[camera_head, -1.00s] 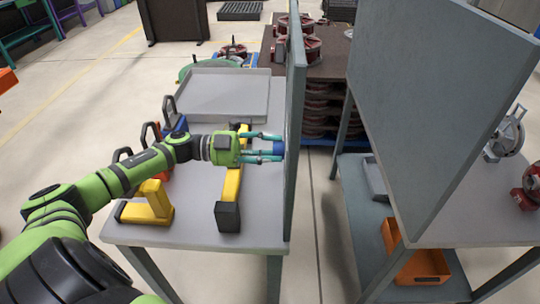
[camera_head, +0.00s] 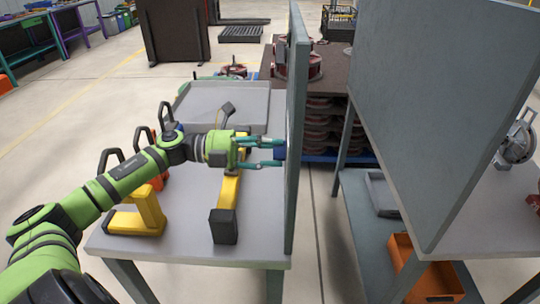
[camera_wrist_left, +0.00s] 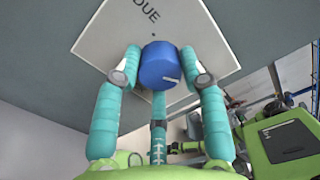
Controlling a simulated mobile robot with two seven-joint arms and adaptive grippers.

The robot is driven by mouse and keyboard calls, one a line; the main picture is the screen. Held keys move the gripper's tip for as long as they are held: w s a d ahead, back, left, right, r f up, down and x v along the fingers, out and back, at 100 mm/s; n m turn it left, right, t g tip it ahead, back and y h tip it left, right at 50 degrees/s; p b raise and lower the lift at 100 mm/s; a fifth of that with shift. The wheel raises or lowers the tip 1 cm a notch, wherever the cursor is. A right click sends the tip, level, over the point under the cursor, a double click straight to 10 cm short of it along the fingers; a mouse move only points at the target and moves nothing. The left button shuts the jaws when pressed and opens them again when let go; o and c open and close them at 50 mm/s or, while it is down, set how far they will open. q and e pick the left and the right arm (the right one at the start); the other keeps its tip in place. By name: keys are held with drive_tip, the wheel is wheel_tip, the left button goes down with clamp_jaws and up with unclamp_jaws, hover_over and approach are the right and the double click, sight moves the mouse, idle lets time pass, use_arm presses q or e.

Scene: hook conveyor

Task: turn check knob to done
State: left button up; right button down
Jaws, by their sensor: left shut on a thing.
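The check knob is a blue round knob (camera_wrist_left: 158,62) on a white diamond-shaped plate (camera_wrist_left: 118,35) in the left wrist view. The plate reads "DUE" near the top edge; the rest of its lettering is out of sight. The knob's white mark points to the right and slightly down in that view. My left gripper (camera_head: 277,154) has its teal fingers closed around the knob, which shows as a small blue patch against the grey upright panel (camera_head: 296,120) in the head view. My right gripper is in neither view.
Below my left arm is a grey table (camera_head: 180,250) with yellow tools (camera_head: 229,195), an orange-handled tool and a grey tray (camera_head: 225,103). A second grey panel (camera_head: 430,100) stands to the right, with an orange bin (camera_head: 425,268) below. A floor gap separates the tables.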

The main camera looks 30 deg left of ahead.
use_arm(q)
drive_tip(key=shift+d, duration=0.1)
idle(0.4)
drive_tip(key=o, duration=1.1)
drive_tip(key=shift+o, duration=0.2)
wheel_tip(320, 180, up, 10)
drive_tip(key=shift+s+f, duration=0.1)
